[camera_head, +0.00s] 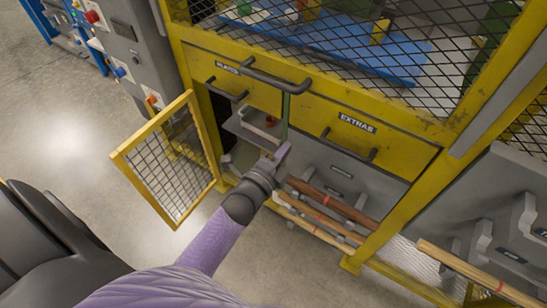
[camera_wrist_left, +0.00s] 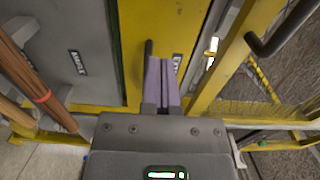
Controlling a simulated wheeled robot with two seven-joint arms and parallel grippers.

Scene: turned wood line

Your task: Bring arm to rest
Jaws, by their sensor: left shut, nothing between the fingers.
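My left arm (camera_head: 215,240), with a purple sleeve, reaches up from the bottom of the head view. Its left gripper (camera_head: 283,152) is in front of the yellow cabinet's open lower bay, below the drawer fronts. In the left wrist view the two purple fingers of this gripper (camera_wrist_left: 162,65) lie side by side, shut, with nothing seen between them. A dark bar handle (camera_wrist_left: 148,50) shows just beside the fingers; I cannot tell whether they touch it. My right gripper is not in view.
A yellow mesh door (camera_head: 165,160) stands open left of the arm. The EXTRAS drawer (camera_head: 355,138) has a dark handle. Wooden rods (camera_head: 330,203) lie on brackets right of the gripper, with another rod (camera_head: 480,275) farther right. The floor (camera_head: 60,140) at left is clear.

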